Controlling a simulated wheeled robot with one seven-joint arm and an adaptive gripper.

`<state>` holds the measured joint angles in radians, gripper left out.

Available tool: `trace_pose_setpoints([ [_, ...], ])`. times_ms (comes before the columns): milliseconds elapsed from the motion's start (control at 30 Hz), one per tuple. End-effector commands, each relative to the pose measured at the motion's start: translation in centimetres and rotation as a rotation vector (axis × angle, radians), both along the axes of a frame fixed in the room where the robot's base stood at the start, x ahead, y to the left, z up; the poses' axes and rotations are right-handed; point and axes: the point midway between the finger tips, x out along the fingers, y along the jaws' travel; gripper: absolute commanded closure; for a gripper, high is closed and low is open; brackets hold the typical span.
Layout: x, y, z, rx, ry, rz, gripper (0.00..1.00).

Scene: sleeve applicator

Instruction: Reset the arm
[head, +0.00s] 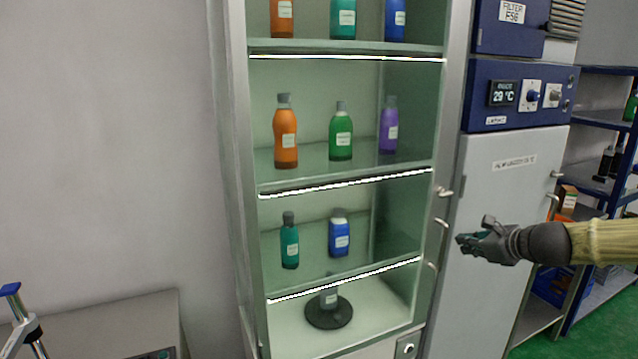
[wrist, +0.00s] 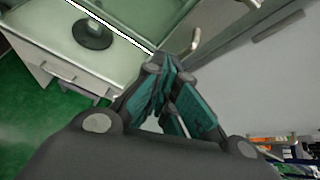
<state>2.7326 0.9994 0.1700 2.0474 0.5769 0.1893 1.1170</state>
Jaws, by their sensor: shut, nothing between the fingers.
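My gripper (head: 466,240) is at the right in the head view, at the end of my arm coming in from the right edge. It is shut and empty, in front of the grey door beside the glass-fronted cabinet. In the wrist view my gripper (wrist: 165,75) shows its teal finger pads together, with nothing between them. The fingertips appear close to the cabinet's handle side, apart from the handles as far as I can tell.
The cabinet (head: 236,200) holds several bottles on shelves, with a black round stand (head: 329,314) at the bottom. Its handles (head: 434,267) face my gripper. A grey unit (head: 500,190) with a blue control panel (head: 515,95) stands right of it. A bench (head: 110,315) is at lower left.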

Motion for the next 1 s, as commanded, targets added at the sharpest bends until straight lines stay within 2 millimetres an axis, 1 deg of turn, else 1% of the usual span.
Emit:
trace_pose_setpoints([
  [33, -0.6, 1.0, -2.8, -0.081, 0.030, 0.035, 1.00],
  [100, -1.4, 2.1, -6.1, -0.185, 0.062, 0.088, 1.00],
  [167, -2.3, 3.0, -8.9, -0.273, 0.088, 0.137, 1.00],
  [200, -3.0, 3.5, -10.7, -0.331, 0.104, 0.172, 1.00],
  [267, -4.0, 4.3, -13.4, -0.414, 0.128, 0.228, 1.00],
  [300, -4.8, 4.8, -15.1, -0.469, 0.144, 0.268, 1.00],
  [367, -6.1, 5.6, -17.7, -0.548, 0.166, 0.329, 1.00],
  [400, -7.0, 6.1, -19.3, -0.600, 0.179, 0.373, 1.00],
  [467, -8.4, 6.8, -21.8, -0.673, 0.199, 0.442, 1.00],
  [500, -9.4, 7.3, -23.4, -0.720, 0.211, 0.488, 1.00],
  [567, -11.1, 7.9, -25.7, -0.790, 0.228, 0.564, 1.00],
  [600, -12.2, 8.3, -27.2, -0.834, 0.238, 0.614, 1.00],
  [700, -15.2, 9.4, -30.8, -0.938, 0.257, 0.749, 1.00],
  [767, -17.1, 10.0, -32.8, -0.993, 0.266, 0.833, 1.00],
  [800, -18.4, 10.4, -34.1, -1.031, 0.269, 0.892, 1.00],
  [867, -20.4, 10.9, -36.0, -1.081, 0.274, 0.980, 1.00],
  [900, -21.8, 11.3, -37.1, -1.113, 0.274, 1.041, 1.00],
  [967, -24.0, 11.9, -38.8, -1.156, 0.274, 1.134, 1.00],
  [1000, -25.4, 12.2, -39.8, -1.184, 0.270, 1.197, 1.00],
])
